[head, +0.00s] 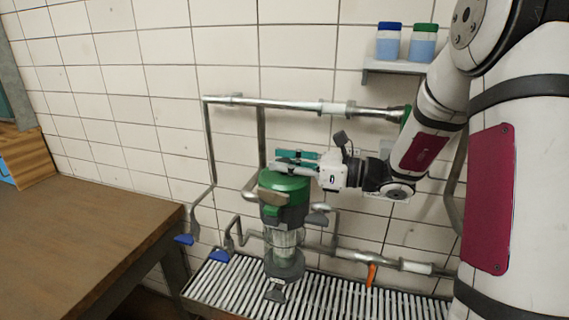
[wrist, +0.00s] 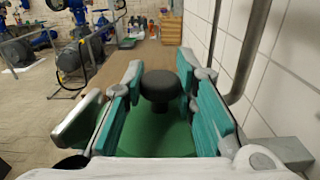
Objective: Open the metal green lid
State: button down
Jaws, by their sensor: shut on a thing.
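The metal green lid (head: 286,181) is on top of an upright filter housing (head: 284,240) with a clear lower part. In the wrist view the lid's green top (wrist: 155,136) fills the space between my fingers, with a round black knob (wrist: 160,86) standing up from it. My gripper (head: 280,161) is over the lid, its teal-padded fingers on both sides of the knob and shut on it. The fingers hide the knob in the head view. The lid looks level and seated on the housing; I see no clear gap under it.
Metal pipes (head: 290,104) run along the tiled wall behind and beside the housing. A slatted drain grate (head: 330,300) lies below. A wall shelf (head: 395,67) holds two jars, one blue-capped and one green-capped.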

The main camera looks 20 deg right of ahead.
jog(key=shift+w+d+r+m+p, duration=0.35)
jog(key=shift+r+m+p, duration=0.15)
jog(key=shift+w+d+r, duration=0.2)
jog(key=shift+w+d, duration=0.05)
jog(key=shift+w, duration=0.2)
jog(key=c, duration=1.3)
grip_release()
jog(key=v, duration=1.2)
